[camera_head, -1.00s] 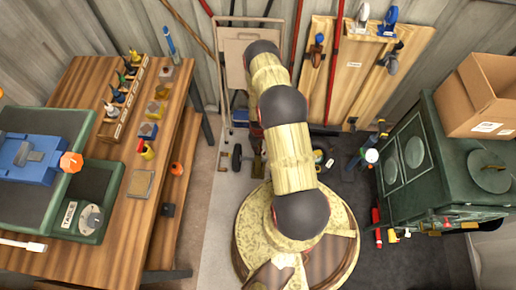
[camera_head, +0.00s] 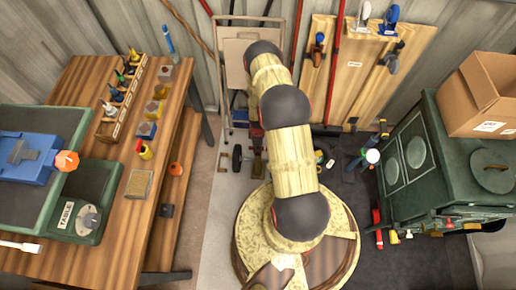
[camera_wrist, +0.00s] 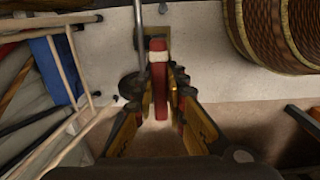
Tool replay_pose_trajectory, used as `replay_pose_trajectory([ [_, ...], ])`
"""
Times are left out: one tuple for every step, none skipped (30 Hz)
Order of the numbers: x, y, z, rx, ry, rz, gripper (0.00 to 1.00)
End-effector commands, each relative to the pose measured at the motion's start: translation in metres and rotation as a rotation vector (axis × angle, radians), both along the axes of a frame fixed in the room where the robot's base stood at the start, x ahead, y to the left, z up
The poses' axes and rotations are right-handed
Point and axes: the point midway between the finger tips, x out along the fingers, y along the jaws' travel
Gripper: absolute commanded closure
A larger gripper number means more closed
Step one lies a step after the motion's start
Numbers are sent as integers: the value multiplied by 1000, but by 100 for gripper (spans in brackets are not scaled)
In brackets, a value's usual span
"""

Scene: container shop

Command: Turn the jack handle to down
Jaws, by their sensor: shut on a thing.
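The jack handle (camera_wrist: 159,100) shows in the wrist view as a red upright bar with a pale band near its top. My gripper (camera_wrist: 158,88) has one dark and yellow finger on each side of the bar and is shut on it. The rest of the jack is mostly hidden below the handle and fingers. In the head view my arm covers most of the jack area, and a small reddish part (camera_head: 257,140) shows beside the arm; I cannot tell whether it is the handle or my gripper.
A wooden bench (camera_head: 120,230) with tools stands at left. A green stove (camera_head: 452,185) with a cardboard box (camera_head: 485,95) on it stands at right. Wooden boards (camera_head: 350,70) lean on the back wall.

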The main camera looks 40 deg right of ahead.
Motion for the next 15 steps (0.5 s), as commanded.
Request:
replay_pose_trajectory([
  [1,-1,1,-2,-3,7,100],
  [1,-1,1,-2,-3,10,100],
  [2,-1,1,-2,-3,13,100],
  [1,-1,1,-2,-3,15,100],
  [1,-1,1,-2,-3,16,100],
  [2,-1,1,-2,-3,17,100],
  [2,-1,1,-2,-3,17,100],
  [2,-1,1,-2,-3,17,100],
  [2,-1,1,-2,-3,17,100],
  [2,-1,1,-2,-3,17,100],
  [2,-1,1,-2,-3,17,100],
  [2,-1,1,-2,-3,17,100],
  [2,-1,1,-2,-3,17,100],
  [2,-1,1,-2,-3,17,100],
  [2,-1,1,-2,-3,17,86],
])
